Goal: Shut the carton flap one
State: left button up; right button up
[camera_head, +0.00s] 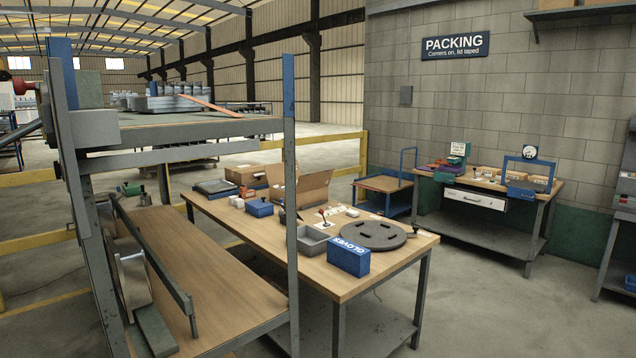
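An open cardboard carton (306,198) stands on the wooden workbench, towards its far side. One flap (275,181) stands up at its left, and a wider flap (314,186) stands up at its right. The inside of the carton is mostly hidden from this angle. I cannot tell which flap is flap one. A second brown carton (244,175) sits further back and looks closed. Neither of my grippers is in view.
The workbench (398,262) also holds a blue gloves box (348,258), a grey round plate (366,235), a grey tray (312,240) and a small blue box (259,208). A steel rack with a blue-topped post (290,150) stands in front on the left.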

aim_at(307, 182)
jog(key=i+l+z, duration=0.1)
jog(key=i+l, duration=0.8)
jog(key=i, duration=0.1)
